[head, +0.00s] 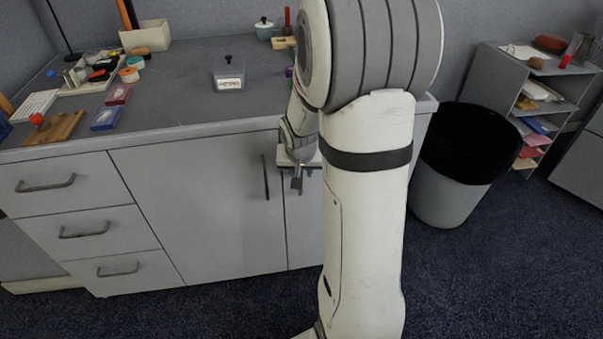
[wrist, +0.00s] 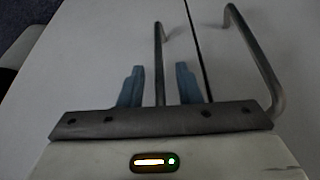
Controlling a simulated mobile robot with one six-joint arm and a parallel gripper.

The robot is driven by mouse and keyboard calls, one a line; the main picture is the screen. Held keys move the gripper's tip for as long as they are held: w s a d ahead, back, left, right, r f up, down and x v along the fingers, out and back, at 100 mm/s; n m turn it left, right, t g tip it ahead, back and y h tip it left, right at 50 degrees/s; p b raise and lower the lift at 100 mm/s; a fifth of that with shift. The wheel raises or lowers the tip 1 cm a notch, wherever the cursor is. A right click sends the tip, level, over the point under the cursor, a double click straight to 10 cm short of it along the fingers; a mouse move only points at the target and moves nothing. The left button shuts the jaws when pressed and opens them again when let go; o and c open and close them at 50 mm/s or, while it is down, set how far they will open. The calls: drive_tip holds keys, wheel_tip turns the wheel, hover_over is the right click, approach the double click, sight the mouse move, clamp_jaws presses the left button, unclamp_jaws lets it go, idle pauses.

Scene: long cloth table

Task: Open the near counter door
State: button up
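The grey counter has two doors side by side, a wide left door (head: 205,210) and a right door (head: 302,225) partly hidden behind my arm. Both look shut, with a thin seam between them. The left door's bar handle (head: 265,177) is upright and free. My gripper (head: 297,180) is in front of the right door near the seam. In the wrist view my gripper (wrist: 160,78) is open, with one blue finger on each side of a metal bar handle (wrist: 158,45). Gaps show between bar and fingers. The other handle (wrist: 262,70) stands to the right, across the seam.
Three drawers (head: 85,228) are left of the doors. The countertop (head: 180,100) carries a small box, trays and tools. The carpet (head: 230,310) before the doors is clear.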

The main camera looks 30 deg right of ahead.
drive_tip(key=shift+f, duration=0.1)
drive_tip(key=shift+c, duration=0.4)
clamp_jaws()
